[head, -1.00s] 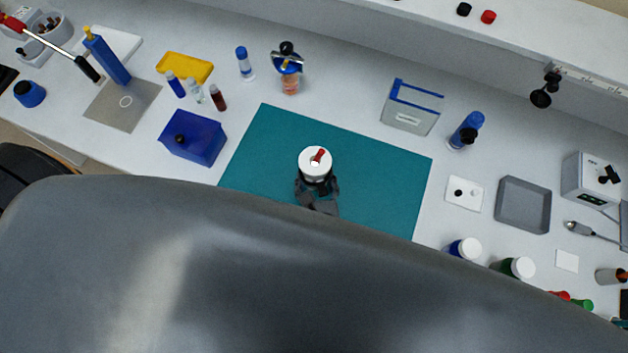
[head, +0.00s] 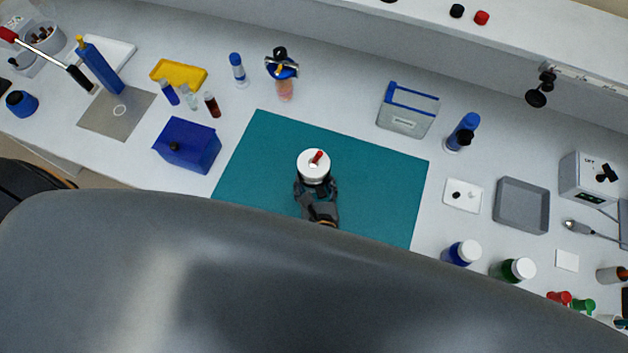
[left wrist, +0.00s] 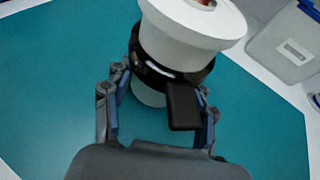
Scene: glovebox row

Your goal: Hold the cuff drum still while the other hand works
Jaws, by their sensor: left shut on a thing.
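The cuff drum (head: 313,167) stands upright on the teal mat (head: 375,165). It is white with a wide top, and a short red piece (head: 317,157) lies on that top. In the left wrist view the drum (left wrist: 190,35) has a black band with a black block (left wrist: 183,106) on its near side. My left gripper (head: 316,187) is shut on the drum from the near side; in the left wrist view its fingers (left wrist: 163,90) are on either side of the drum around the band. My right gripper is in neither view.
A blue box (head: 187,147) stands left of the mat and a grey bin with a blue rim (head: 408,110) stands behind it. A grey tray (head: 522,205) and white-capped bottles (head: 462,252) are at right. The mat around the drum is clear.

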